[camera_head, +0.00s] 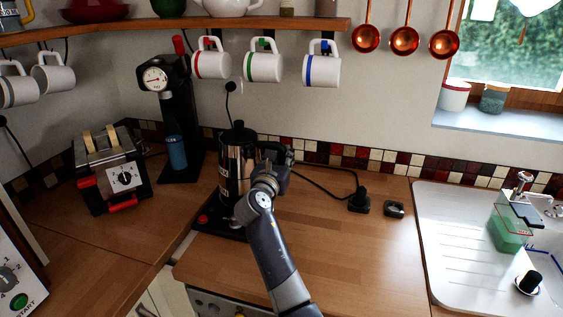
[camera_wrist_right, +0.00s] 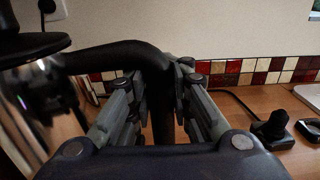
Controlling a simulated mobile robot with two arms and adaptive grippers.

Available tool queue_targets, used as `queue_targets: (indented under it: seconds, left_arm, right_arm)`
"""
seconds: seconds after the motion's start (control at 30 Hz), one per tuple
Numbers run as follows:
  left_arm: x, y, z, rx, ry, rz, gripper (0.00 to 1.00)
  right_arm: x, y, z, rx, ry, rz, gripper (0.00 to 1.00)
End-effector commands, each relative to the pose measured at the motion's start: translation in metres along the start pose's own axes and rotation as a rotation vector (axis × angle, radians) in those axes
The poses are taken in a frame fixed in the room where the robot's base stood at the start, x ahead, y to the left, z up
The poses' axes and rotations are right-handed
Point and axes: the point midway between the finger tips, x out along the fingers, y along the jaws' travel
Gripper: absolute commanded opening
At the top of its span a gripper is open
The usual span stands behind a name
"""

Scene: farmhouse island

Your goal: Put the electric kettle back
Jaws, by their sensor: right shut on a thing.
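The electric kettle (camera_head: 236,168), shiny steel with a black lid and black handle, stands upright in the head view, left of my right arm. A flat black base (camera_head: 212,228) with a red button shows under it. I cannot tell whether the kettle rests fully on the base, since my arm hides part of this area. My right gripper (camera_head: 279,156) is shut on the kettle's handle at its right side. In the right wrist view, the black handle (camera_wrist_right: 125,54) runs down between the two fingers (camera_wrist_right: 160,105). My left gripper is not in view.
A black coffee machine (camera_head: 178,110) with a blue cup stands left of the kettle, and a toaster (camera_head: 112,168) further left. Mugs (camera_head: 264,66) hang above. A black plug (camera_head: 358,200) with a cable lies to the right.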

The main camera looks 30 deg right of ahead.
Motion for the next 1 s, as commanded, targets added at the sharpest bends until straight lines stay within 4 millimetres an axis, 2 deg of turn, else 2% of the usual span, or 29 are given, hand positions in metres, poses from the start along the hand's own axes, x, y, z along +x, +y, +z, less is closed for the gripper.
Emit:
queue_targets:
  seconds: [0.17, 0.33, 0.4, 0.53, 0.93, 0.97, 1.0]
  left_arm:
    - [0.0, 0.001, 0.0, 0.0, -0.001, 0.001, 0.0]
    - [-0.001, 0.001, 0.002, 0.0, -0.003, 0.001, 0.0]
    - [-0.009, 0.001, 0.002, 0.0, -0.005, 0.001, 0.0]
    - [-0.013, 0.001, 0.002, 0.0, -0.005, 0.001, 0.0]
    - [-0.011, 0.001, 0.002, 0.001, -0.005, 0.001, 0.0]
    - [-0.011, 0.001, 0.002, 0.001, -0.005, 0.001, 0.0]
    - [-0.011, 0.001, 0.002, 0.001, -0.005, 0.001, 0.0]
  right_arm:
    - [0.007, 0.004, 0.003, 0.006, -0.006, 0.001, 0.0]
    - [0.023, 0.013, 0.001, 0.004, -0.005, 0.001, 0.0]
    - [0.021, 0.012, -0.012, 0.0, -0.001, 0.0, 0.0]
    - [0.021, 0.012, -0.026, 0.003, -0.004, 0.001, 0.0]
    - [0.021, 0.012, -0.032, 0.004, -0.005, 0.001, 0.0]
    - [0.021, 0.011, -0.035, 0.0, 0.0, 0.0, 0.18]
    - [0.021, 0.011, -0.035, 0.0, 0.0, 0.0, 0.27]
